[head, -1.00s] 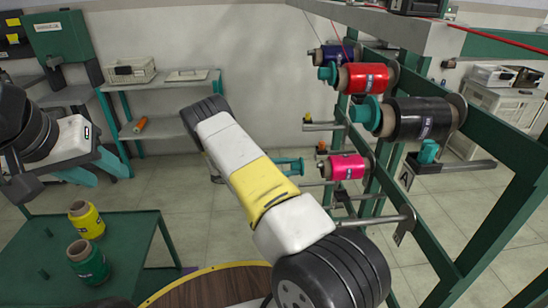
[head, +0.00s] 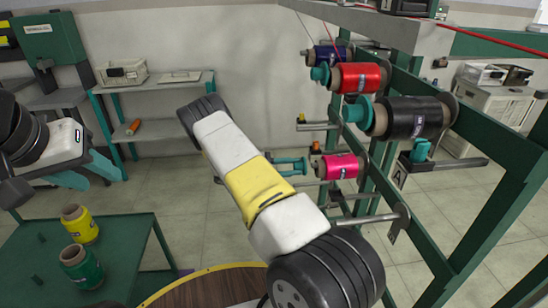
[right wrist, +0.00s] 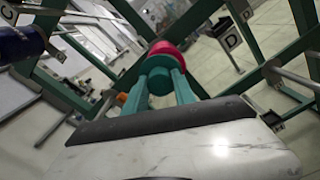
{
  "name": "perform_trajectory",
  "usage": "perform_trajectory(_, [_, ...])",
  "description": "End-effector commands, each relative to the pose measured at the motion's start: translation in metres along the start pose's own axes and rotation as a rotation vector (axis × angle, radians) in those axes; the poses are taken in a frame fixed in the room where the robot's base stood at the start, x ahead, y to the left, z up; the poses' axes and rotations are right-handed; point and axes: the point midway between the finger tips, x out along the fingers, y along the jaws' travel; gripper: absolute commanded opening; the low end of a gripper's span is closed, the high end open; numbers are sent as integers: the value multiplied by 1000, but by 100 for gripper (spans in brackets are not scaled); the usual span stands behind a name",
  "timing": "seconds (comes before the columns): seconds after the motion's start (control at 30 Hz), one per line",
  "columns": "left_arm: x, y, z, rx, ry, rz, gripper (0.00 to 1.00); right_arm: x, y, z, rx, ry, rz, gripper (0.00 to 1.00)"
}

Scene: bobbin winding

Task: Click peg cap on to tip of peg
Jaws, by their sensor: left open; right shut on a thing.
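The teal peg cap (right wrist: 158,76) is between the teal fingers of my right gripper (right wrist: 158,88), which is shut on it. In the right wrist view a pink bobbin (right wrist: 167,49) sits directly behind the cap. My left gripper (head: 98,172) is open and empty at the left, away from the rack.
The green rack (head: 480,150) also bears blue (head: 328,56), red (head: 360,77) and black (head: 415,118) bobbins; teal caps show at the red and black ones. An empty peg (head: 320,126) is above the pink bobbin. Yellow (head: 80,224) and green (head: 82,267) bobbins stand on a green table (head: 125,240).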

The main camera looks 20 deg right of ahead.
Motion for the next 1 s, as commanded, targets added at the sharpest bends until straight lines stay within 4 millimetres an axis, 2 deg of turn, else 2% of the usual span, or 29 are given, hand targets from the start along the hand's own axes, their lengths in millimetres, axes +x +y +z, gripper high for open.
perform_trajectory(1.0, [0, 0, 0, 0, 0, 0, 43, 27, 0, 0, -1, 0, 0, 0])
